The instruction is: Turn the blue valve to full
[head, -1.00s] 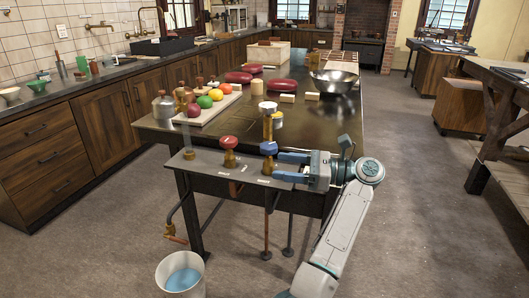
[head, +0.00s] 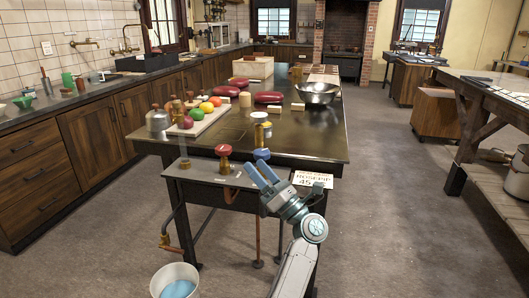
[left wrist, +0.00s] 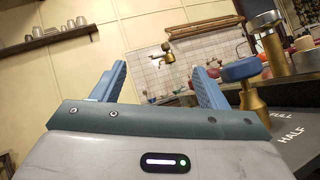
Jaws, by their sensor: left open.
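The blue valve (head: 262,154) is a blue knob at the right part of the grey panel on the table's near edge. In the left wrist view the blue valve (left wrist: 240,69) sits on a brass stem, right of my fingers, with FULL and HALF marked on the panel beside it. My left gripper (head: 256,165) is open and empty, just in front of the valve, its blue fingers pointing up and left. In the left wrist view the gripper (left wrist: 160,68) has its fingers spread, with the knob outside them. My right gripper is not in view.
A red valve (head: 223,150) stands left of the blue one on the same panel (head: 195,172). A white bucket (head: 175,268) with blue liquid is on the floor below. A paper sign (head: 312,180) is at the panel's right. Floor to the right is clear.

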